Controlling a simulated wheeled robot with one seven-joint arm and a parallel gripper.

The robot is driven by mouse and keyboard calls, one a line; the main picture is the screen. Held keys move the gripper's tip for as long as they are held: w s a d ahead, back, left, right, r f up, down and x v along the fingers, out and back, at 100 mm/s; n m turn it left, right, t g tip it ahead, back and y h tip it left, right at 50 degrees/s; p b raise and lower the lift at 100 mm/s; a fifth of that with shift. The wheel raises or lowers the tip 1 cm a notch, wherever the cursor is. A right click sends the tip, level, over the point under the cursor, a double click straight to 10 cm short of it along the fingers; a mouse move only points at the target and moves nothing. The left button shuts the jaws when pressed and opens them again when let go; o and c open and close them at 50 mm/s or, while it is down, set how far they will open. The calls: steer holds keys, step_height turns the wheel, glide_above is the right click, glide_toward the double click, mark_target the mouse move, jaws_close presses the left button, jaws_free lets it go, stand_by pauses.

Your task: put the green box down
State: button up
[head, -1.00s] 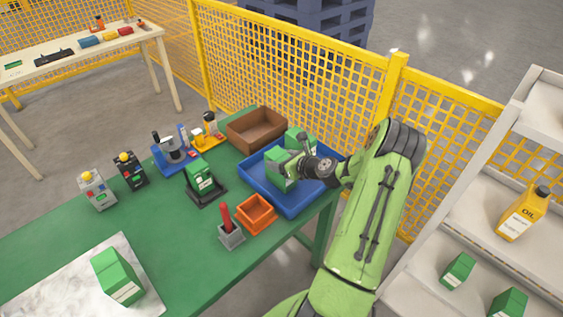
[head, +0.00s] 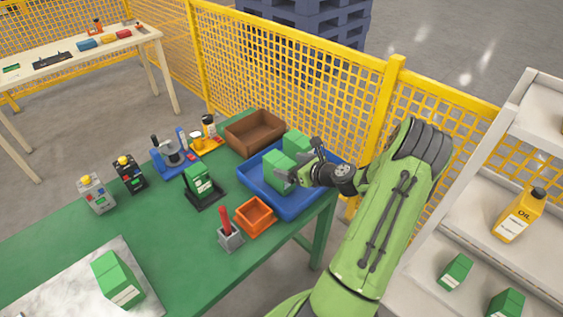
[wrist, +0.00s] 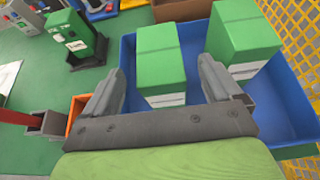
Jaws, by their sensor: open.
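A green box (head: 279,172) with a white lower band stands upright in the blue tray (head: 296,208). It also shows in the wrist view (wrist: 161,62), ahead of and between my open fingers. My gripper (head: 300,167) is open and empty, just to the right of this box; in the wrist view both fingertips (wrist: 163,85) are seen, with the box beyond them. A second green box (head: 297,143) stands behind it in the tray, and in the wrist view it is at the upper right (wrist: 243,38).
A brown bin (head: 255,132) is behind the tray, and an orange bin (head: 256,217) is in front. A red-handled tool in a grey holder (head: 229,235) stands beside it. Another green box (head: 198,178) sits on a black stand. Yellow mesh fence (head: 290,75) runs behind the table.

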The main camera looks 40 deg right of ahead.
steer(key=v, duration=0.6)
steer(key=a+r+n+g+y, duration=0.1)
steer(key=a+r+n+g, duration=0.3)
steer(key=a+n, duration=0.65)
steer(key=a+r+n+g+y, duration=0.1)
steer(key=a+r+n+g, duration=0.3)
steer(key=a+n, duration=0.65)
steer(key=s+a+r+n+h, duration=0.1)
steer(key=s+a+r+n, duration=0.3)
steer(key=s+n, duration=0.3)
steer(key=s+a+r+n+h, duration=0.1)
steer(key=s+a+r+n, duration=0.4)
steer(key=s+n, duration=0.2)
steer(key=shift+s+n+t, duration=0.3)
steer(key=shift+s+t, duration=0.1)
steer(key=shift+s, duration=0.3)
steer(key=shift+a, duration=0.15)
